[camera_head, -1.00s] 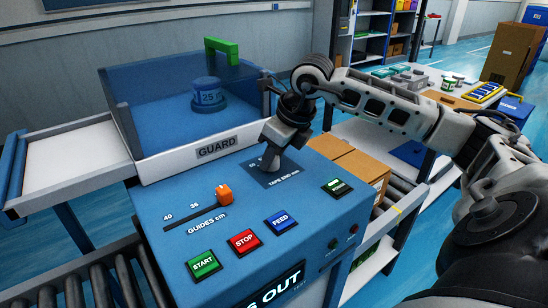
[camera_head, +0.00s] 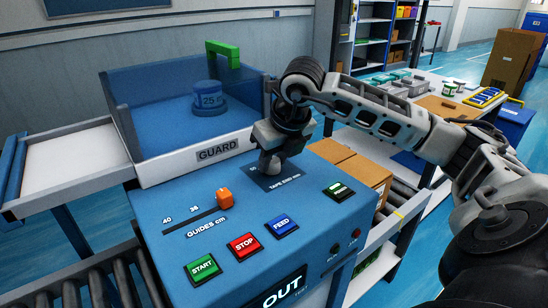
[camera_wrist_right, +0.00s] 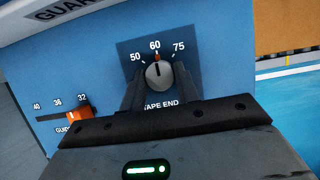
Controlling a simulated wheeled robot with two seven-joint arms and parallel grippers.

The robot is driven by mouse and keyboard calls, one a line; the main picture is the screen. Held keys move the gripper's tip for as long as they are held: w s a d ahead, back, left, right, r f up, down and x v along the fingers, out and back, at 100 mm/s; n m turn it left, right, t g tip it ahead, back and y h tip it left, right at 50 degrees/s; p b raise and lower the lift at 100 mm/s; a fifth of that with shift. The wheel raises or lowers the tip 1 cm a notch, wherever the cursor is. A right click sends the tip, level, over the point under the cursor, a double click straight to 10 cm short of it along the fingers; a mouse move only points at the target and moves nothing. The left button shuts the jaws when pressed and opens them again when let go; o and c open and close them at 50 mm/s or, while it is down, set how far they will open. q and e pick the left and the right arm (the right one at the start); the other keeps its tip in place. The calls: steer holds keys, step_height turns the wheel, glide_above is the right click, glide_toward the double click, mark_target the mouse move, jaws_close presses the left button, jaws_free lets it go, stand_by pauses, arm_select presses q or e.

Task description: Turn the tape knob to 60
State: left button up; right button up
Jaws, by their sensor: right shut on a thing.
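The tape knob (camera_wrist_right: 159,75) is a round grey knob on a dark plate marked 50, 60 and 75, with TAPE END below it. Its dark pointer line points up at the 60 mark. My right gripper (camera_wrist_right: 160,88) is shut on the knob, one finger on each side. In the head view my right gripper (camera_head: 270,160) comes down onto the dark plate (camera_head: 290,184) and hides most of the scale. My left gripper is not in view.
The blue panel also carries an orange guide slider (camera_head: 225,197), a green START button (camera_head: 202,268), a red STOP button (camera_head: 243,246) and a blue FEED button (camera_head: 281,224). A clear GUARD box (camera_head: 217,150) stands behind. Cardboard boxes (camera_head: 362,175) lie to the right.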

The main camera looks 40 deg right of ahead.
steer(key=o, duration=1)
steer(key=p+v, duration=0.1)
steer(key=v, duration=1.5)
